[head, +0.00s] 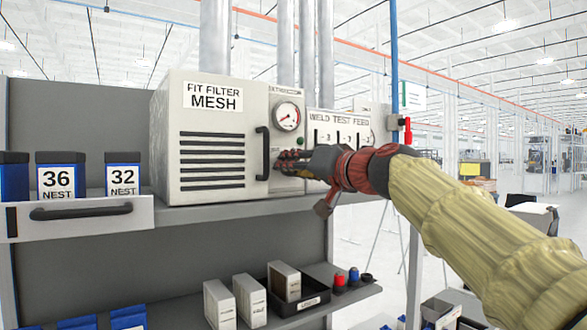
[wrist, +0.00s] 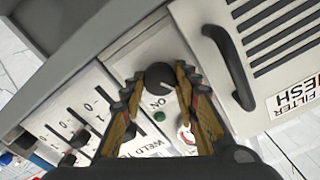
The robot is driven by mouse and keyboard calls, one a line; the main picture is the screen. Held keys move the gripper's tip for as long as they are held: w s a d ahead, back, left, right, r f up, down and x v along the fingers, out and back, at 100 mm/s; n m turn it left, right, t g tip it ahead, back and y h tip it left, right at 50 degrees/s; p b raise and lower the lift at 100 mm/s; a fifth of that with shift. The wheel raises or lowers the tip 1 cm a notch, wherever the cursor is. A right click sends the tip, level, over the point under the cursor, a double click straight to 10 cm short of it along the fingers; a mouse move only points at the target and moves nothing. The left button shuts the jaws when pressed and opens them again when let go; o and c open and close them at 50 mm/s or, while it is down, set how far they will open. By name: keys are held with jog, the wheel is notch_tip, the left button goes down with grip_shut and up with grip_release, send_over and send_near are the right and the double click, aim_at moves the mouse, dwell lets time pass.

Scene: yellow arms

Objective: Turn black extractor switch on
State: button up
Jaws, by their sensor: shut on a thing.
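The extractor is a light grey box (head: 215,190) labelled "FIT FILTER MESH" on a shelf. Its black round switch knob (wrist: 160,74) is on the narrow front panel in the wrist view, beside an "ON" mark. My gripper (wrist: 160,88) has its toothed fingers closed on either side of the knob, gripping it. In the head view my gripper (head: 290,160) reaches the panel from the right and hides the knob. The knob's exact angle cannot be told.
A black handle (head: 262,153) is just left of my gripper. A gauge (head: 287,116) and green light (head: 300,141) are above it. The "WELD TEST FEED" switch panel (head: 350,122) is to the right. Blue bins (head: 60,178) stand at left; boxes (head: 250,300) below.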

jog(key=m+p, duration=0.4)
jog(key=m, duration=1)
jog(key=shift+f+m+p, duration=0.15)
jog(key=shift+m+p, duration=0.15)
dwell(0.4)
jog(key=o, duration=1)
jog(key=shift+w, duration=0.1)
jog(key=shift+o, duration=0.8)
jog(key=shift+d, duration=0.15)
